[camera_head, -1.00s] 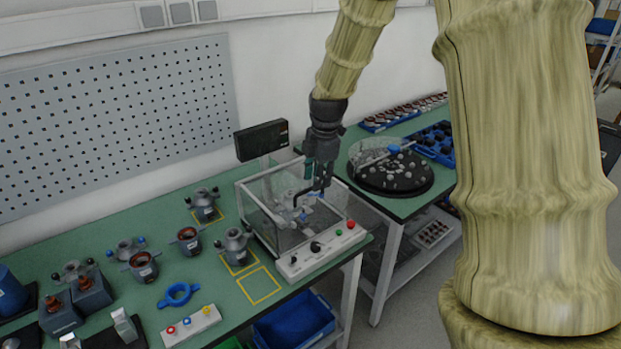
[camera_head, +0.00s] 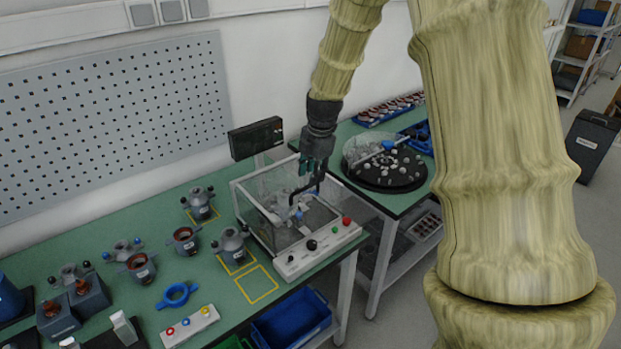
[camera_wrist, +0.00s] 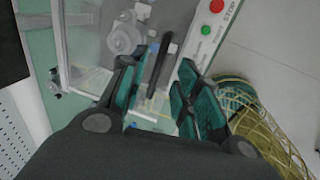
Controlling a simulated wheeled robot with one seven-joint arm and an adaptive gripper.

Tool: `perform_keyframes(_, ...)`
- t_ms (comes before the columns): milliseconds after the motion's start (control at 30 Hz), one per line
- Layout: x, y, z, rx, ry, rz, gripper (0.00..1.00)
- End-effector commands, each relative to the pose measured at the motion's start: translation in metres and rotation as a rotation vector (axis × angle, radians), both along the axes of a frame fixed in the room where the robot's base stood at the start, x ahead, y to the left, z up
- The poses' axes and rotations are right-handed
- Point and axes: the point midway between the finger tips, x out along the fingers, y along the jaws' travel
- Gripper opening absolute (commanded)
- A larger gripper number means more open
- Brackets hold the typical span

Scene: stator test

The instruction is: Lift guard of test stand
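The test stand (camera_head: 318,245) is a clear-walled box with a white front control panel, on the green bench. Its transparent guard (camera_head: 272,188) has pale frame edges; whether it is raised at all I cannot tell. My gripper (camera_head: 312,170) hangs over the stand's right part, pointing down. A dark bar-like handle (camera_head: 305,190) shows just below the fingers. In the wrist view my gripper (camera_wrist: 155,100) has its teal-padded fingers apart, with a dark bar (camera_wrist: 160,65) between and beyond them. I see no contact on the bar. The panel with red and green buttons (camera_wrist: 210,20) lies beyond.
A dark display (camera_head: 256,138) stands behind the stand. A second table with a round dark tray (camera_head: 388,178) under a clear cover is to the right. Grey stators (camera_head: 231,245) and a blue ring (camera_head: 177,295) lie left. A blue bin (camera_head: 290,320) is below the bench.

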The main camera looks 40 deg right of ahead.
Motion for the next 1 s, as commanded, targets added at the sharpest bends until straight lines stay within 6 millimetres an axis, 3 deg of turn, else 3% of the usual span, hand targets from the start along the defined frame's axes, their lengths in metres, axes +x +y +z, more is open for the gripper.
perform_keyframes(333,0.006,0.000,-0.030,0.000,0.001,0.000,0.32)
perform_keyframes(767,0.007,0.000,-0.036,-0.001,0.000,0.000,0.32)
perform_keyframes(933,0.007,0.000,-0.036,0.000,0.000,0.000,0.03)
perform_keyframes(1000,0.007,0.000,-0.036,0.000,0.000,0.000,0.00)
